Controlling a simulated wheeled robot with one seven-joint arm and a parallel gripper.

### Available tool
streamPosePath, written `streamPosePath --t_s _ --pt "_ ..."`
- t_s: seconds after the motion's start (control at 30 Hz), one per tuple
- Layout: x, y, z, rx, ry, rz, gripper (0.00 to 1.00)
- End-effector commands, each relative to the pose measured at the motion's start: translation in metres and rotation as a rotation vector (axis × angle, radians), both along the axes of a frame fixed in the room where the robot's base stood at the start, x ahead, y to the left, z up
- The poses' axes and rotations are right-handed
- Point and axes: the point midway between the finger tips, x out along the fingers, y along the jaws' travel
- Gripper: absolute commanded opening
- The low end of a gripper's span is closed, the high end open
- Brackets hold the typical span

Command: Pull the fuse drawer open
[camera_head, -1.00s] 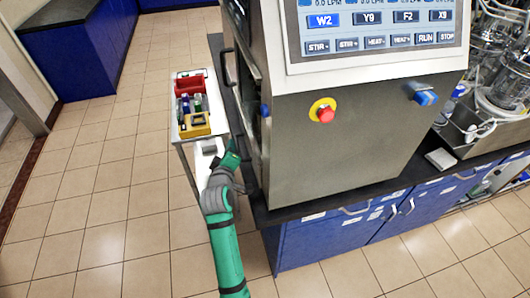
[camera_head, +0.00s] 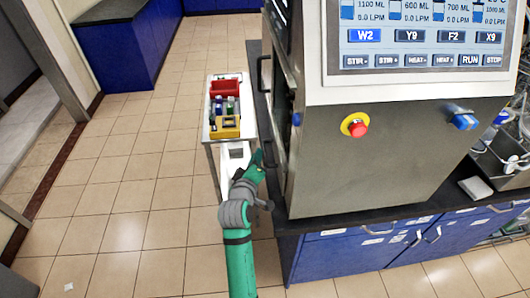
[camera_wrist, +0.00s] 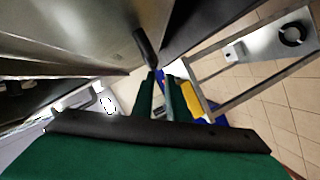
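My gripper (camera_head: 257,163) is beside the lower left side of the steel bioreactor cabinet (camera_head: 385,150), above the gap between counter and trolley. In the wrist view its two green fingers (camera_wrist: 160,85) point forward with a narrow gap between them and nothing visible held. A dark bar-shaped handle (camera_wrist: 145,48) stands out from a metal face just ahead of the fingertips; I cannot tell whether they touch. I cannot tell for sure whether this handle belongs to the fuse drawer. No drawer front shows clearly in the head view, where the cabinet's left side is seen at a steep angle.
A trolley (camera_head: 228,168) with a red bin (camera_head: 226,88) and a yellow box (camera_head: 226,127) stands close left of my gripper. The dark counter edge (camera_head: 300,224) and blue cupboards (camera_head: 330,255) are at the right.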

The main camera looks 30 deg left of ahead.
Motion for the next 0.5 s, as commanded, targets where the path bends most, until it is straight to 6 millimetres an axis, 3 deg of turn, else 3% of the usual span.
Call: streamPosePath --t_s 0.03,0.5 --pt "0.001 -0.010 -0.001 -0.005 0.002 -0.018 0.18" --pt "-0.027 -0.013 0.006 -0.002 0.000 -0.010 0.18"
